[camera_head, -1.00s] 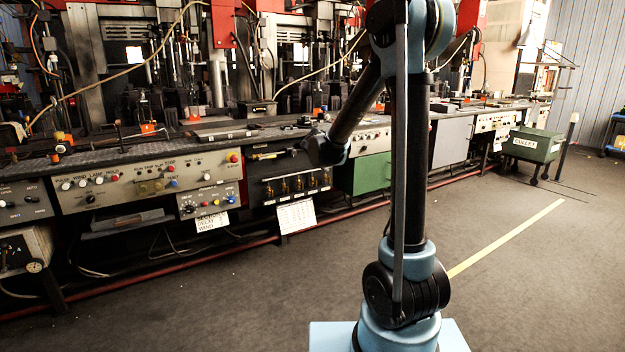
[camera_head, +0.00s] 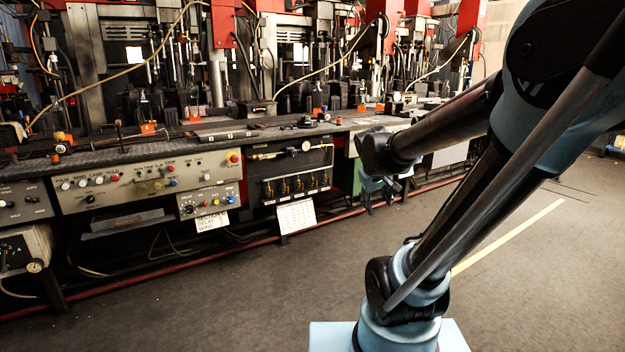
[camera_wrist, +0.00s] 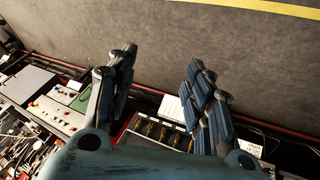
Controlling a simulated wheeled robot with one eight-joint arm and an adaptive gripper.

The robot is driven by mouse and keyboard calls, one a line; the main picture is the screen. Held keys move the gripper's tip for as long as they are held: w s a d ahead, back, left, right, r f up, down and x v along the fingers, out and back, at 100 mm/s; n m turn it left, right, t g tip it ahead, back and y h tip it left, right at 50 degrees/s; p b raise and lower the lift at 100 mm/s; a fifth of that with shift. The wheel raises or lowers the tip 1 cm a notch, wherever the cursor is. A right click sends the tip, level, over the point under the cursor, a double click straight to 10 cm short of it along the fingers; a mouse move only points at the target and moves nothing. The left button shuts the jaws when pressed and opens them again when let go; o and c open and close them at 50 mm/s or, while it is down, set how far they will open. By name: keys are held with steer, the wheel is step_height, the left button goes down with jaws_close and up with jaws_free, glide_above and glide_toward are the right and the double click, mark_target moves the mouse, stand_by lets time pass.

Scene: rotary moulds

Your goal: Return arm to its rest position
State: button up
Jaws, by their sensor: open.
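My gripper (camera_wrist: 160,64) is open and empty in the wrist view, its two blue-grey fingers spread apart with bare floor beyond their tips. In the head view my gripper (camera_head: 384,190) hangs below the dark wrist link, small and partly hidden, in front of the machine bench. My arm leans over to the right in the head view, with its elbow high at the upper right and its forearm reaching back left.
The long machine bench (camera_head: 215,137) runs across the back with red-topped presses. Its control panel (camera_head: 150,183) and a valve panel (camera_head: 292,172) face the floor. The floor (camera_head: 200,310) in front is clear, with a yellow line (camera_head: 510,238) on it.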

steer(key=s+f+m+g+y, duration=0.1)
steer(key=s+f, duration=0.1)
steer(key=s, duration=0.4)
steer(key=s+a+f+m+g, duration=0.1)
steer(key=s+f, duration=0.2)
steer(key=s, duration=0.3)
steer(key=s+f+m+g+y, duration=0.1)
steer(key=s+f, duration=0.2)
steer(key=s, duration=0.3)
steer(key=shift+s+a+y, duration=0.2)
steer(key=shift+s+y, duration=0.05)
steer(key=shift+y, duration=0.05)
steer(key=shift+w+f, duration=0.25)
steer(key=shift+w, duration=0.2)
